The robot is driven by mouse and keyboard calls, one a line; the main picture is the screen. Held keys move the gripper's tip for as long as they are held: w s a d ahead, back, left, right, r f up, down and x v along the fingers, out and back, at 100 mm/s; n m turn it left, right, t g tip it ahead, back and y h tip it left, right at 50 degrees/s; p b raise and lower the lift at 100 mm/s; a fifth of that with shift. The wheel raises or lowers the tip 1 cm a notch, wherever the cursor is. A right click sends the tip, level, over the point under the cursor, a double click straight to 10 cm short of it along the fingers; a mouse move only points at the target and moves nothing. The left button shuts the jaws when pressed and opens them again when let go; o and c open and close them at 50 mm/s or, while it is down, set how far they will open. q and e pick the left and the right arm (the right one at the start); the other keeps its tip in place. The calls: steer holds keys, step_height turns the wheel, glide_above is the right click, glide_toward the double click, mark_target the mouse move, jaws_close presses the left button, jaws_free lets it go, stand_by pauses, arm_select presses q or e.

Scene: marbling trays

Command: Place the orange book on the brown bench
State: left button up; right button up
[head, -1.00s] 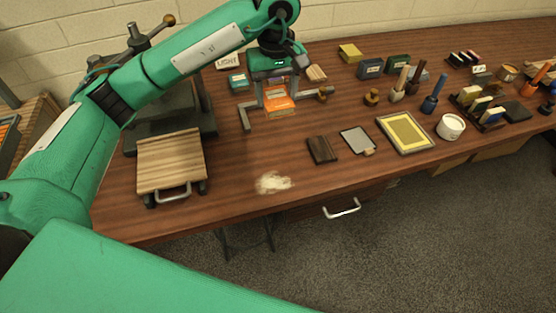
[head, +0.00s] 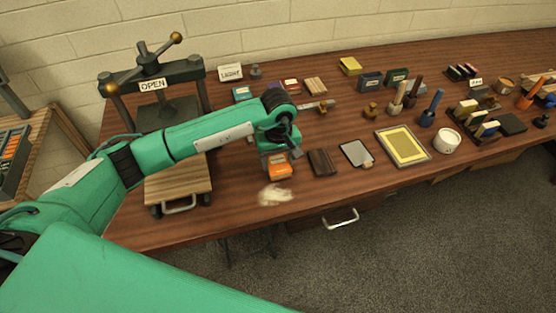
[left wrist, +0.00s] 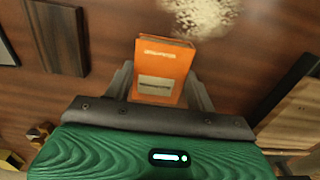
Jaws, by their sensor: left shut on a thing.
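The orange book (head: 279,170) is between the fingers of my left gripper (head: 277,160), which is shut on it. In the left wrist view the book (left wrist: 166,58) shows its orange cover with a pale label, gripped from both sides by the fingers (left wrist: 160,92). The book is over the front part of the brown bench (head: 235,215), left of a dark wooden block and just behind a pale powder pile. I cannot tell whether its underside touches the bench. My right gripper is not in view.
The pale powder pile (head: 275,194) is close in front of the book. The dark block (head: 322,162) is close on its right. The wooden board with a metal handle (head: 178,184) stands at left, before the press (head: 155,85). Bare bench lies between board and powder.

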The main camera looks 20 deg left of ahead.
arm_select(q)
steer(key=shift+f, duration=0.65)
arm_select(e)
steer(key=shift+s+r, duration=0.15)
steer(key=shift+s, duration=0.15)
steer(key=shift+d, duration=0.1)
arm_select(q)
steer(key=shift+f, duration=0.15)
steer(key=o, duration=1)
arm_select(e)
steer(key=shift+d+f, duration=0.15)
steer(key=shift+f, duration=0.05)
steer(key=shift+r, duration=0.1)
